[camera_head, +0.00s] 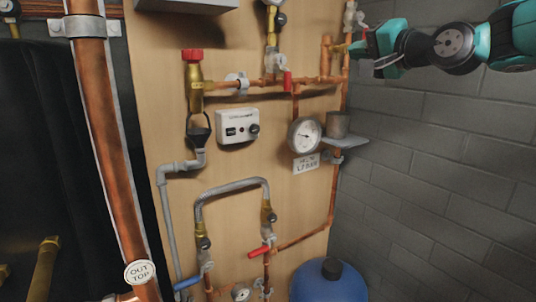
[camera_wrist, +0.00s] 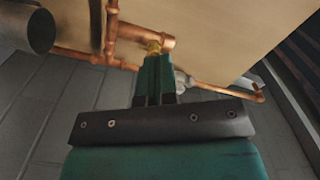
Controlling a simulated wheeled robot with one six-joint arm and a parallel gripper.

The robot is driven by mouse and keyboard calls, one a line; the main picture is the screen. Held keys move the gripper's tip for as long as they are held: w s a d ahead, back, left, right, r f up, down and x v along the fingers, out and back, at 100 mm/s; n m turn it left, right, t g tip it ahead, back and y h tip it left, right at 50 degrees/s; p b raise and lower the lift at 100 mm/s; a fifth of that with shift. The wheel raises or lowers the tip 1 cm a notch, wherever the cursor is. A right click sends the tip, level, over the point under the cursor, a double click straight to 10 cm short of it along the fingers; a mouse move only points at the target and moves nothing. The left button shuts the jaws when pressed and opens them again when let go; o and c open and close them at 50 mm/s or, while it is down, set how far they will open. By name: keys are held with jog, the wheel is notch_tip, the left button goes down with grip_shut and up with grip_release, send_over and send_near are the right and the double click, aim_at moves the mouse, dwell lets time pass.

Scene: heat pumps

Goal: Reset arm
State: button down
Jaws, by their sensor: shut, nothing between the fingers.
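My teal and black arm (camera_head: 455,42) reaches in from the upper right in the head view. My gripper (camera_head: 359,48) is at its left end, beside the copper pipes at the right edge of the wooden board. In the wrist view my gripper (camera_wrist: 155,62) is shut and its teal fingers are together and empty. The fingertips appear close to a brass fitting (camera_wrist: 154,47) on a copper pipe (camera_wrist: 145,36). I cannot tell whether they touch it.
The wooden board (camera_head: 225,165) carries copper pipes, a round gauge (camera_head: 304,135), a white control box (camera_head: 238,127) and red-handled valves. A blue tank (camera_head: 329,283) stands below. Open space lies before the grey block wall (camera_head: 440,170).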

jog(key=s+a+f+n+g+h+b, duration=0.1)
jog(key=s+a+f+n+g, duration=0.25)
jog(key=s+f, duration=0.5)
jog(key=s+a+f+n+g+h, duration=0.1)
jog(key=s+a+f+n+g, duration=0.15)
jog(key=s+f+g, duration=0.45)
jog(key=s+d+f+n+g+h, duration=0.1)
jog(key=s+f+n+g+h, duration=0.1)
jog(key=s+f, duration=0.5)
jog(key=s+d+f+n+g+h+b, duration=0.1)
jog(key=s+f+n, duration=0.3)
jog(key=s, duration=1)
notch_tip(320, 180, down, 3)
jog(key=shift+d+r+g+h, duration=0.1)
jog(key=shift+d+g+h, duration=0.35)
jog(key=shift+g, duration=0.3)
